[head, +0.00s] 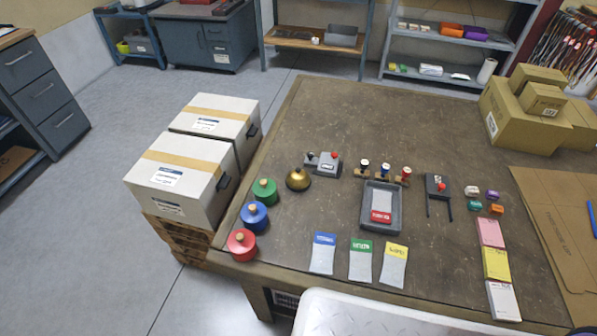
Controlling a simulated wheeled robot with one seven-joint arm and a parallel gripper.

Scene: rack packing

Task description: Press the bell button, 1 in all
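A gold dome-shaped bell (298,179) stands on the brown worktable (420,130), near its left edge. A small dark spot, perhaps its button, shows at the top of the dome; it is too small to make out clearly. Nothing touches the bell from above. My gripper is not in view.
Green (264,191), blue (254,215) and red (242,244) round pots with knobs stand left of the bell. A grey device with a red knob (329,163) stands close behind it to the right. A grey tray (367,215) holds a card. Cardboard boxes (520,115) stand back right.

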